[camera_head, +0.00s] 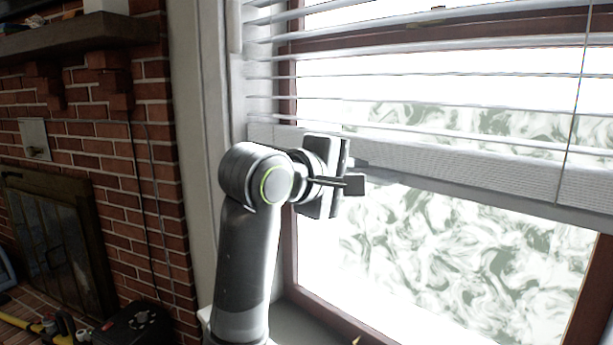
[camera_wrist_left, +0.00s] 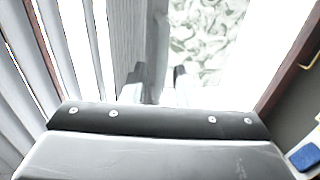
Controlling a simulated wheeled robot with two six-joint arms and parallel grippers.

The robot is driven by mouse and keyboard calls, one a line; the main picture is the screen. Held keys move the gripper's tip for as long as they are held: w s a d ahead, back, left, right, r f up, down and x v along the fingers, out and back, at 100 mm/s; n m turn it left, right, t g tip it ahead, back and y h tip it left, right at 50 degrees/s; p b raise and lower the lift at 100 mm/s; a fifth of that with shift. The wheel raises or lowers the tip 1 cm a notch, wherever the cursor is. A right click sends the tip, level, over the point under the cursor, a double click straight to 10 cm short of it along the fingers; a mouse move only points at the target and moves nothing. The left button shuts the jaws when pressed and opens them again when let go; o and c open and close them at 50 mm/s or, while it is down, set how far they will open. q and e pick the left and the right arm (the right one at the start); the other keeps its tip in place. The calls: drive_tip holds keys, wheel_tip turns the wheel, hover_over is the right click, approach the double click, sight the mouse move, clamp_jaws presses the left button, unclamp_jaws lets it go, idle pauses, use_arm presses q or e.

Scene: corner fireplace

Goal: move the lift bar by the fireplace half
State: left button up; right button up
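The lift bar (camera_head: 500,197) is the pale bottom rail of the white window blind, below its stacked slats, about halfway down the window. My left gripper (camera_head: 356,175) is at the bar's left end, on the fireplace side, turned sideways. In the left wrist view the bar (camera_wrist_left: 158,38) runs away from the camera, between the two fingertips (camera_wrist_left: 159,78). The fingers are apart, one on each side of the bar, and look open. Contact with the bar cannot be made out. My right gripper is in neither view.
The brick fireplace (camera_head: 120,165) with its mantel (camera_head: 75,35) stands left of the window. The wooden window frame (camera_head: 291,250) and white wall trim (camera_head: 203,150) are close to my left arm. A thin cord (camera_head: 575,100) hangs at the right. Below the bar the glass is clear.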

use_arm(q)
drive_tip(key=v, duration=1.5)
drive_tip(key=shift+p, duration=0.45)
